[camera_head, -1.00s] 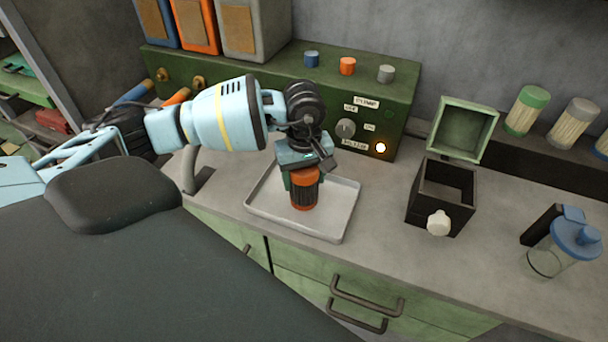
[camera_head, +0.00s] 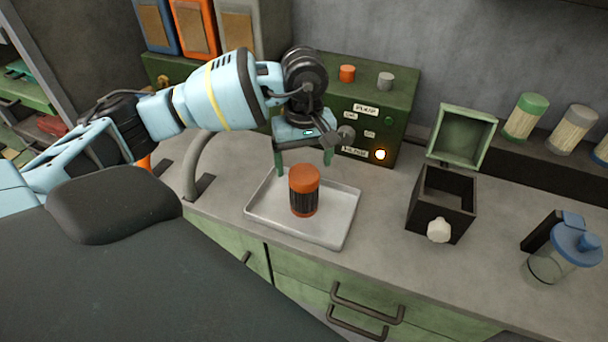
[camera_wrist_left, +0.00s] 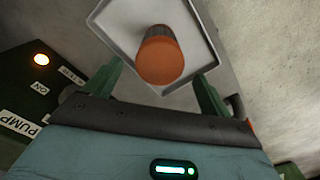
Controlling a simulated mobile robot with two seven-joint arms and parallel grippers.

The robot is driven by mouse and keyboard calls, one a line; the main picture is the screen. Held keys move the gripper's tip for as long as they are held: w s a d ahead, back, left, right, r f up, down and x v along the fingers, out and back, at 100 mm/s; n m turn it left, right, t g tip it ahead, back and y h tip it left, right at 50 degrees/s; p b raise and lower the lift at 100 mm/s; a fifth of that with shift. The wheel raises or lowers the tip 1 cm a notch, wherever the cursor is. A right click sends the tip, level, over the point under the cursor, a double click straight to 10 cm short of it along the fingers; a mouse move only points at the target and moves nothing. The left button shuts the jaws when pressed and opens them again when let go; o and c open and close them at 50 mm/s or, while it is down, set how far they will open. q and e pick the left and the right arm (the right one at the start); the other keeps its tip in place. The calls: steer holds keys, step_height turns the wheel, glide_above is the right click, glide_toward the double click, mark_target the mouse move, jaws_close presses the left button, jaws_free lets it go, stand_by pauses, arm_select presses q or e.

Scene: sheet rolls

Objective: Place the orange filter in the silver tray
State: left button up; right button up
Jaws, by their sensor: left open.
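The orange filter (camera_head: 304,190), a short cylinder with orange ends and a dark ribbed middle, stands upright in the silver tray (camera_head: 338,229). It also shows in the left wrist view (camera_wrist_left: 161,58), with the tray (camera_wrist_left: 112,22) around it. My left gripper (camera_head: 303,165) is open and empty, above and behind the filter. Its two green fingers are spread wide and do not touch the filter. In the left wrist view the filter lies beyond the gap between the fingertips (camera_wrist_left: 158,85). My right gripper is not in view.
The green pump box (camera_head: 400,110) with knobs and a lit lamp stands behind the tray. To the right are a black open box (camera_head: 442,200) with a raised green lid and a blue-lidded jar (camera_head: 568,250). Filters stand along the back right. The counter between tray and black box is clear.

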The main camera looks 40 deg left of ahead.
arm_select(q)
steer(key=shift+r, duration=2.4)
